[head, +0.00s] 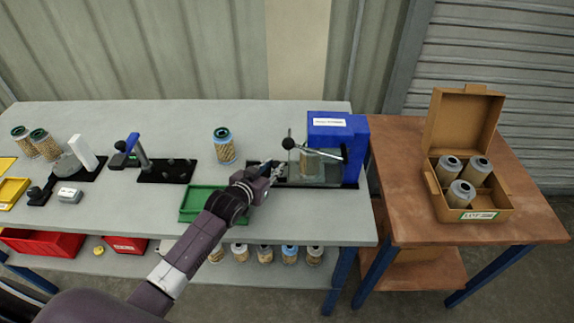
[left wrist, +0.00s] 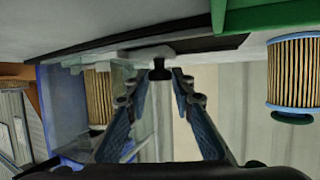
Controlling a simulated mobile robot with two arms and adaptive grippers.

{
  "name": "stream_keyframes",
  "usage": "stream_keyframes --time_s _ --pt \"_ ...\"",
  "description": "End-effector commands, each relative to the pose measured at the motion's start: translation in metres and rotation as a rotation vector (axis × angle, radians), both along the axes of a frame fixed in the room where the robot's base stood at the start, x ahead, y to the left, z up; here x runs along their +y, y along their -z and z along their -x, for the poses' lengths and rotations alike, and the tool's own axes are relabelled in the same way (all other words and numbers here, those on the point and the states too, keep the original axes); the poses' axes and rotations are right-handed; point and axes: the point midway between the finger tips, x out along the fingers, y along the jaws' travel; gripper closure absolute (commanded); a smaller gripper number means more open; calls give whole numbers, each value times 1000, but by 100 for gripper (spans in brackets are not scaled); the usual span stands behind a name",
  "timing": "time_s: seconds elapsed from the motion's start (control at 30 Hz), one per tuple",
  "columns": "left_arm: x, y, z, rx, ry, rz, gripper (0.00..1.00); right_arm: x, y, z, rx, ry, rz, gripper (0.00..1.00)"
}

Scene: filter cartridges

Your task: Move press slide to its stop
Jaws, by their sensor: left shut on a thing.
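The blue press (head: 354,150) stands at the right end of the grey table, with a ball-ended lever across its front. A pleated cartridge (head: 308,163) sits behind the clear guard at its left part; the cartridge also shows in the left wrist view (left wrist: 98,95). My left gripper (head: 276,170) is at the left end of the press's dark base. In the left wrist view its fingers (left wrist: 154,82) are shut on the small black knob of the press slide (left wrist: 160,70). The gripper partly hides the slide in the head view. My right gripper is out of view.
A green tray (head: 203,205) lies just left of my left arm. A blue-capped cartridge (head: 224,146) stands behind it. Other fixtures (head: 165,170) stand farther left. A brown table (head: 510,222) at right bears an open carton (head: 482,213) with three cartridges.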

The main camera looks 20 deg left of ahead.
Motion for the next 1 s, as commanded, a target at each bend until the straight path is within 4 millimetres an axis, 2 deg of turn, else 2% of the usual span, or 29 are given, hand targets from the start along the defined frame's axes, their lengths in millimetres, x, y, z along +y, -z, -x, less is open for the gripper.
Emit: stream_keyframes --time_s 0.03,0.2,0.4,0.77,0.8,0.87,1.0 --pt "17 0 5 8 -3 -11 100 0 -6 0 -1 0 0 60" --pt "54 2 16 7 -2 -9 100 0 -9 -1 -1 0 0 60" --pt "79 1 23 5 -1 -3 100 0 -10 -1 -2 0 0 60" --pt "85 1 25 6 -3 -3 100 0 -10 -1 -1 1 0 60" --pt "85 1 25 6 -4 -3 77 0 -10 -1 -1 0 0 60" --pt "86 1 25 6 -4 -3 71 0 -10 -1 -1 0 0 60" --pt "85 1 24 5 -3 -3 71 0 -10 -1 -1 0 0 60"
